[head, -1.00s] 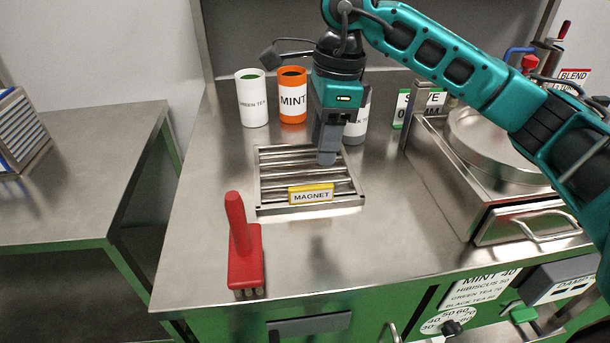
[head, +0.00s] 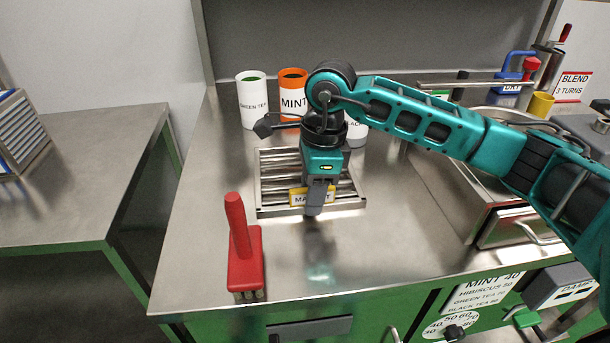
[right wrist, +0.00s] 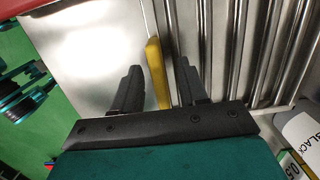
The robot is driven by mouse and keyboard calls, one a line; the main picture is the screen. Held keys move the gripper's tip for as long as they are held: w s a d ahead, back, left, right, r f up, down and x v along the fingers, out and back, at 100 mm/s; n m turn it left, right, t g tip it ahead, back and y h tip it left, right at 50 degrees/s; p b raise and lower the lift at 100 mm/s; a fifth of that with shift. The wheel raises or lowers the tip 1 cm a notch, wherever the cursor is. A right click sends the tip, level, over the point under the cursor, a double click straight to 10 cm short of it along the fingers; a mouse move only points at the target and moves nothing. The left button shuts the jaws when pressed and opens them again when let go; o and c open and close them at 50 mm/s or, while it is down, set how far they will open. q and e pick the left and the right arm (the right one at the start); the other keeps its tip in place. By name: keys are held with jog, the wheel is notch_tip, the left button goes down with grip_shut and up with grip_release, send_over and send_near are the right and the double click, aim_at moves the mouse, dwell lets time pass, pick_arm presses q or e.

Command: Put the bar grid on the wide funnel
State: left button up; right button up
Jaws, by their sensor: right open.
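The bar grid (head: 259,185), a steel frame of parallel bars, lies flat on the bench; it also shows in the right wrist view (right wrist: 265,50). Its yellow label block (head: 299,198) reads MAGNET and sits at its near edge. My right gripper (head: 315,210) is open over that near edge and partly covers the label. In the right wrist view the yellow block (right wrist: 157,75) stands between the two open fingers (right wrist: 160,68). I cannot identify the wide funnel for certain; a round steel vessel at the right is largely behind my right arm. My left gripper is not in view.
A red-handled brush (head: 244,255) stands at the bench's front left. Behind the grid are a white GREEN TEA cup (head: 252,105), an orange MINT cup (head: 292,100) and a partly hidden third cup (head: 357,133). A steel machine fills the right. Bench left of the grid is clear.

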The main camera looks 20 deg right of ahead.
jog(key=shift+c, duration=0.3)
grip_shut()
jog(key=shift+r, duration=0.15)
notch_tip(320, 180, up, 20)
jog(key=p, duration=0.2)
dwell(0.7)
